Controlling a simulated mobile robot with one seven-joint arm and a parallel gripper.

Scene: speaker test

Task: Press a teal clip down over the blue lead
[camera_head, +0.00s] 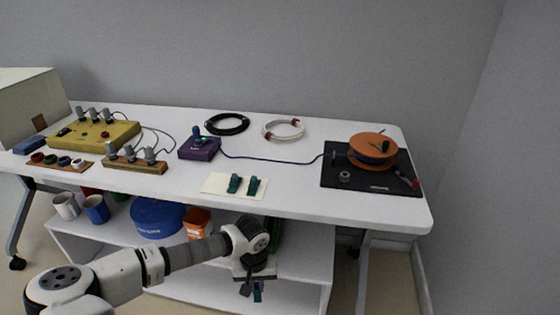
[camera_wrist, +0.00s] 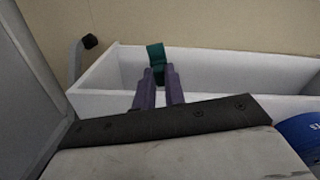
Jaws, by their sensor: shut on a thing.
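My gripper (camera_head: 252,281) is in front of the bench, lower than the tabletop. In the wrist view its purple fingers (camera_wrist: 158,84) are shut on a teal clip (camera_wrist: 155,52), which sticks out past the tips. The held clip is small and dark in the head view. Two more teal clips (camera_head: 233,183) (camera_head: 253,186) stand on a cream card (camera_head: 214,184) near the table's front edge. The blue lead (camera_head: 270,160) lies across the white tabletop from a purple box (camera_head: 199,153) to the orange reel (camera_head: 373,140) on a black mat (camera_head: 340,178). The gripper is well away from the lead.
A black cable coil (camera_head: 227,124) and a white coil (camera_head: 283,129) lie behind the lead. A yellow box (camera_head: 95,134) and a wooden block with knobs (camera_head: 135,166) stand left. Below is a shelf with a blue tub (camera_head: 158,218) and mugs. Tabletop between card and mat is clear.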

